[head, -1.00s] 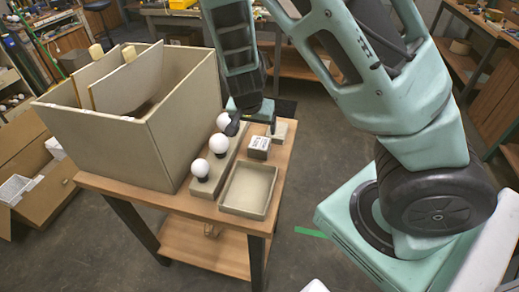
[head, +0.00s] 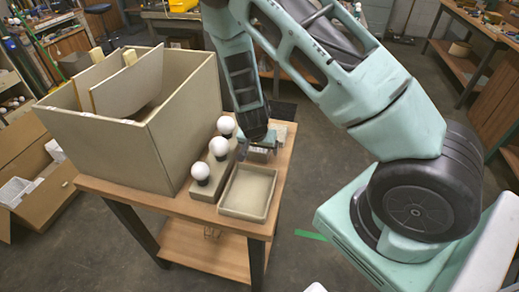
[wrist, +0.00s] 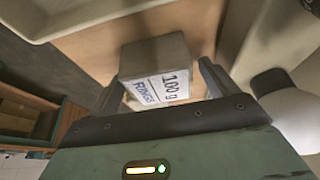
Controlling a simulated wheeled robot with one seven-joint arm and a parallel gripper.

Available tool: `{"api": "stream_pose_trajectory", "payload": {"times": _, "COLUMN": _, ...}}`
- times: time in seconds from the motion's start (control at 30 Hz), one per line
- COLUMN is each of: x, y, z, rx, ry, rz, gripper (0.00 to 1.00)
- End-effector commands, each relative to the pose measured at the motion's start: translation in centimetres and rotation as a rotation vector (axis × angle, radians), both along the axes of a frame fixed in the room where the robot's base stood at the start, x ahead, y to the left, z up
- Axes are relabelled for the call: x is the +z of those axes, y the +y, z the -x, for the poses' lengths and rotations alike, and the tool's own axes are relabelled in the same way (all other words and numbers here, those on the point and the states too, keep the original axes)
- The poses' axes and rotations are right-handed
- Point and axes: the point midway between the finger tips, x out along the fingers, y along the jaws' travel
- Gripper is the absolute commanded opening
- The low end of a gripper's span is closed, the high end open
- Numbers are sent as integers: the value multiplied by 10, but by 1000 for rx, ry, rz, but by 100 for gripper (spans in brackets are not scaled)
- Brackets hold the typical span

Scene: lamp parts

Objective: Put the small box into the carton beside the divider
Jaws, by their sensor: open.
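The small box (wrist: 155,60) is grey with a white label reading "RINGS 100 g". In the wrist view it stands on the wooden table top between the two fingers of my open gripper (wrist: 160,88). I cannot tell whether the fingers touch it. In the head view my gripper (head: 262,152) is low over the table and mostly hides the box. The carton (head: 166,135) is a large open-topped box on the table's left. An upright divider panel (head: 132,82) stands inside it; the carton's floor is hidden.
A rack with three white bulbs (head: 219,146) stands between the carton and my gripper. A shallow empty tray (head: 232,211) lies at the table's front, close to the gripper. The carton's tall walls rise well above the table top (head: 180,203).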

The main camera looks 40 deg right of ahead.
Motion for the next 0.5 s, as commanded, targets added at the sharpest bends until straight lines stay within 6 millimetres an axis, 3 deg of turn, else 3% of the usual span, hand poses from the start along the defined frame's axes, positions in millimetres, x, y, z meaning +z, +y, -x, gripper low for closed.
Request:
{"api": "stream_pose_trajectory", "payload": {"times": 0.3, "x": -5, "y": -1, "z": -2, "rx": 0, "ry": -1, "rz": -1, "gripper": 83}}
{"api": "stream_pose_trajectory", "payload": {"times": 0.47, "x": -5, "y": -1, "z": -1, "rx": 0, "ry": -1, "rz": -1, "gripper": 38}}
{"api": "stream_pose_trajectory", "payload": {"times": 0.5, "x": -5, "y": -1, "z": -1, "rx": 0, "ry": -1, "rz": -1, "gripper": 35}}
